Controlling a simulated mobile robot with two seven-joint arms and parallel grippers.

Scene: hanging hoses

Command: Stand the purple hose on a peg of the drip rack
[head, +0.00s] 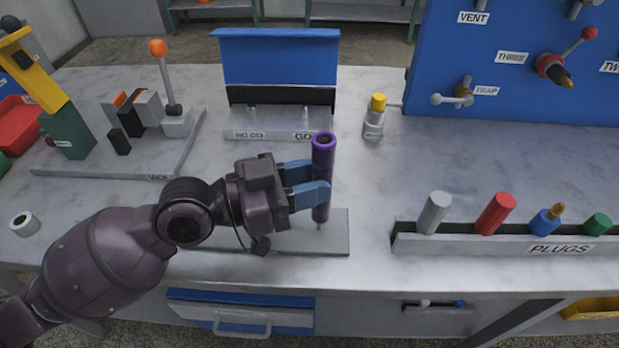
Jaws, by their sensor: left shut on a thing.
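The purple hose (323,150) is a short, thick tube with a dark open top, and it stands roughly upright. My left gripper (312,184) is shut on its middle, with the blue fingers reaching in from the left. Below it lies a flat grey plate (335,236), which appears to be the drip rack. The lower end of the hose is just over this plate, and a small pale bit, perhaps a peg, shows right under it. I cannot tell whether the hose is around a peg. My arm hides the rack's left part. My right gripper is not in view.
A PLUGS rack (480,243) with several coloured plugs stands to the right. A NO GO / GO stand (278,60) is behind, beside a yellow-capped bottle (374,122). A lever board (120,165) is at left. The tabletop between rack and bottle is clear.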

